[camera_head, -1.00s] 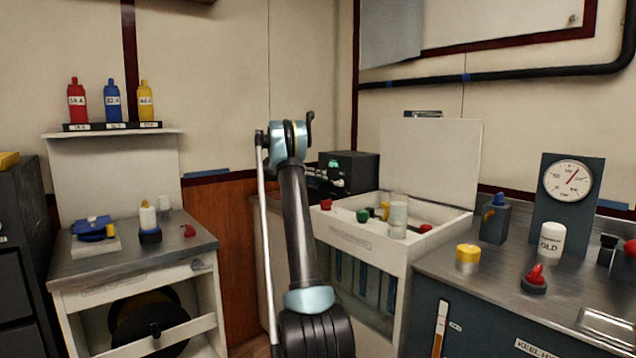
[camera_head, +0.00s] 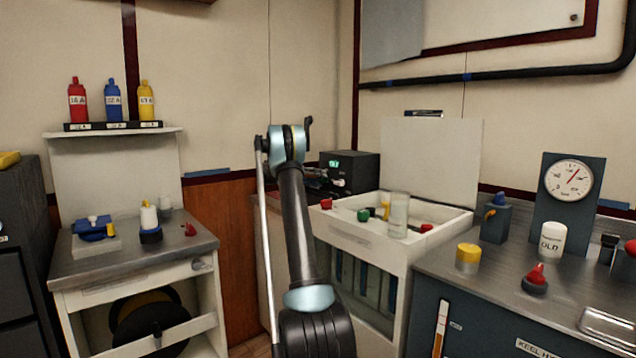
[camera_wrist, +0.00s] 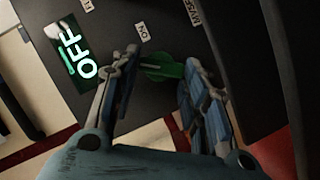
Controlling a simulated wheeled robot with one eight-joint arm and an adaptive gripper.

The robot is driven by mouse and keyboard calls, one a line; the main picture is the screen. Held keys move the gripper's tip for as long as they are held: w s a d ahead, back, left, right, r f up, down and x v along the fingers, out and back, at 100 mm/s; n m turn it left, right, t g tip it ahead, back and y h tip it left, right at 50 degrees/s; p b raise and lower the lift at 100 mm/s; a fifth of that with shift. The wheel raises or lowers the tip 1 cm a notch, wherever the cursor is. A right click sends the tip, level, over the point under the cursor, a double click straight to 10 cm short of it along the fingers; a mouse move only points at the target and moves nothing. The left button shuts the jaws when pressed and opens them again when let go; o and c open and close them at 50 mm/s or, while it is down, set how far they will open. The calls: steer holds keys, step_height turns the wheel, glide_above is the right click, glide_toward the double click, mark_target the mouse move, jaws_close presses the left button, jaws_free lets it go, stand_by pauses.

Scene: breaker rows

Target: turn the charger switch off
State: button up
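The charger is a dark box (camera_head: 362,172) with a lit green display (camera_head: 335,163) in the head view, behind my arm. In the wrist view its dark face (camera_wrist: 190,40) fills the upper part, and its display (camera_wrist: 77,57) reads OFF, tilted. A green switch lever (camera_wrist: 163,68) sticks out from the face, lying roughly across the picture. My gripper (camera_wrist: 160,66) has one finger on each side of the lever, with a wide gap between the fingers. Whether a finger touches the lever I cannot tell.
A white open bin (camera_head: 350,240) with coloured knobs and a clear cylinder (camera_head: 397,215) stands in front of the charger. A metal-topped bench (camera_head: 500,270) with a gauge (camera_head: 569,180) is at right, and a small bench (camera_head: 130,255) at left.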

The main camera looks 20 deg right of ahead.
steer(key=o, duration=0.3)
steer(key=shift+w+a+f, duration=0.1)
steer(key=shift+w+a, duration=0.05)
steer(key=shift+o, duration=0.2)
steer(key=s+a+r+m+t+y, duration=0.1)
steer(key=s+a+r+m+t, duration=0.2)
steer(key=a, duration=0.4)
steer(key=s+a+r+m+t+y, duration=0.15)
steer(key=s+a+r+m, duration=0.25)
steer(key=a, duration=0.4)
steer(key=s+a+f+n+g+y, duration=0.1)
steer(key=s+n+y, duration=0.2)
steer(key=s, duration=1.4)
steer(key=shift+s+a, duration=0.15)
steer(key=shift+s, duration=0.2)
